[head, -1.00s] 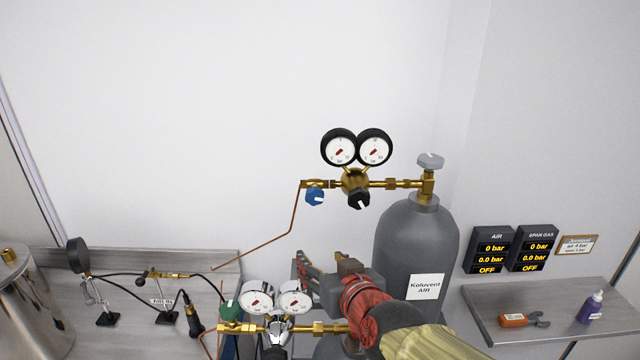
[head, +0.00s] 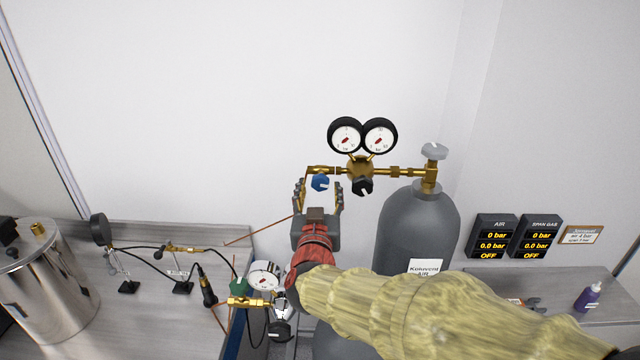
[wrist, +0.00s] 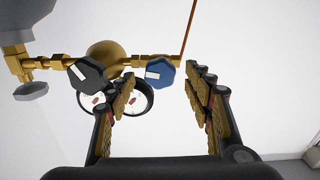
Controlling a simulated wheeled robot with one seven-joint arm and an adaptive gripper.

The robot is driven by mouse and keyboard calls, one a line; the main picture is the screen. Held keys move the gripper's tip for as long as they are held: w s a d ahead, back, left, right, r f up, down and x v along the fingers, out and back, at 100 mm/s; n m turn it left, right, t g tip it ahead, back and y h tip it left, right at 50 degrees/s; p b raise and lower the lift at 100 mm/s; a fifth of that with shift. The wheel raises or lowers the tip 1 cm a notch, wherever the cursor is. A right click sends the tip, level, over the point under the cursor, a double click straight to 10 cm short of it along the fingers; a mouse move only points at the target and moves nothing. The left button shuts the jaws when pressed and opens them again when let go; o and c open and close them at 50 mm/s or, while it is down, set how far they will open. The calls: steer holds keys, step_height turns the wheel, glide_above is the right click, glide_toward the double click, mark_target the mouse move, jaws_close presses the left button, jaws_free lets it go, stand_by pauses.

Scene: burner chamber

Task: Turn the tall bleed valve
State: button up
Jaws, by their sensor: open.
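The tall grey cylinder (head: 415,232) carries a brass regulator (head: 361,168) with two round gauges. A blue knob (head: 320,182) with a white mark sits at the left end of its brass line, probably the tall bleed valve. The blue knob also shows in the wrist view (wrist: 160,73), and a black knob (wrist: 86,74) is to its left there. My gripper (head: 319,192) is open and empty, pointing up just below the blue knob. In the wrist view the knob appears between the two fingers, nearer the left fingertip. I cannot tell whether they touch it.
A lower regulator with a green knob (head: 239,287) stands at the lower left, partly behind my arm. A thin copper tube runs down from the blue knob's fitting. A bench (head: 150,250) with stands and a steel vessel (head: 45,285) is at left. The wall above is clear.

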steer(key=shift+w, duration=1.25)
steer(key=shift+c, duration=0.9)
steer(key=c, duration=1)
